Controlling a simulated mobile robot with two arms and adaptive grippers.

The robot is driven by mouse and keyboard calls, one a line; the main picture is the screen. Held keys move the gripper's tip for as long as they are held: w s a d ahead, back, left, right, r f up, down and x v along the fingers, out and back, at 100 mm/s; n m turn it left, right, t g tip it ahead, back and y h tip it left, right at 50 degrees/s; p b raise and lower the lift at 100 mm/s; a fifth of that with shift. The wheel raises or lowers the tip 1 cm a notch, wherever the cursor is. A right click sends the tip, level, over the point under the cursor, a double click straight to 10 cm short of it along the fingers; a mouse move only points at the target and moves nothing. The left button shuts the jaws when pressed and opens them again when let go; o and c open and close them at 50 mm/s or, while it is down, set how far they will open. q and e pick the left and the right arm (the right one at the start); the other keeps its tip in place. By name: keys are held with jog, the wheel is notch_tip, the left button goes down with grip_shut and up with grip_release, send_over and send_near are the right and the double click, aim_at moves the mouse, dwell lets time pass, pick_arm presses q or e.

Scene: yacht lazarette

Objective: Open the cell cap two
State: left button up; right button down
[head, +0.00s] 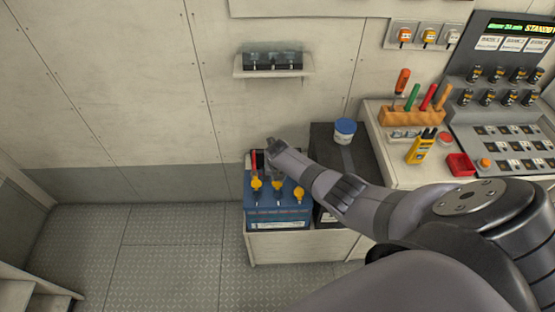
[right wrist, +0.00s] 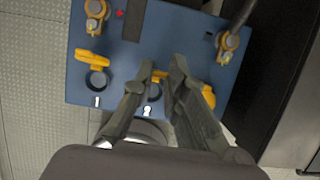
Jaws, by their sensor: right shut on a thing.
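The blue battery (head: 277,213) stands at the wall, with yellow cell caps in a row on its top. In the right wrist view, the left cap (right wrist: 92,59) lies beside a dark round opening. The middle cap (right wrist: 159,75) is between the fingertips of my right gripper (right wrist: 157,78), which is shut on it; a dark ring shows just below it. The right cap (right wrist: 208,96) is partly hidden behind a finger. In the head view, my right arm reaches down over the battery and partly hides its top. My left gripper is not in view.
Cable clamps (right wrist: 228,42) sit on the battery's far corners. A dark box (head: 343,160) with a blue-and-white tub (head: 344,131) stands to the right.

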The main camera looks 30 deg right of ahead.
jog(key=shift+w+d+f+g+y+b, duration=0.1)
jog(key=shift+w+d+g+y+b, duration=0.2)
jog(key=shift+g+b, duration=0.3)
jog(key=c, duration=1.6)
grip_release()
jog(key=shift+a, duration=0.1)
jog(key=shift+r, duration=0.65)
notch_tip(320, 180, up, 10)
jog(key=s+a, duration=0.1)
jog(key=s, duration=0.1)
jog(key=shift+a+r, duration=0.15)
jog(key=shift+r, duration=0.05)
